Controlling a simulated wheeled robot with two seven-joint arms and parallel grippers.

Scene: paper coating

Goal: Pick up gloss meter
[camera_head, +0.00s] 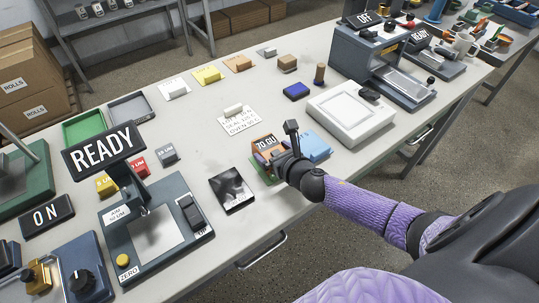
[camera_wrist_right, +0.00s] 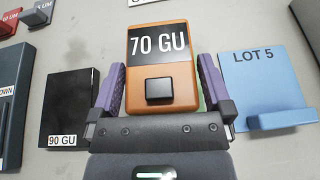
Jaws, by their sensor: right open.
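The gloss meter (camera_wrist_right: 175,62) is an orange block with a black display reading "70 GU" and a black button. In the head view the meter (camera_head: 261,146) stands on the table, on or beside a green piece that is mostly hidden. My right gripper (camera_wrist_right: 158,78) is open, with one purple finger on each side of the meter's body. I cannot tell whether the fingers touch it. In the head view my right gripper (camera_head: 277,160) partly covers the meter. My left gripper is not in view.
A black "90 GU" tile (camera_wrist_right: 70,110) lies left of the meter, and a blue "LOT 5" panel (camera_wrist_right: 262,85) lies close on its right. In the head view a scale with a "READY" sign (camera_head: 104,150) stands left and a white device (camera_head: 350,112) stands right.

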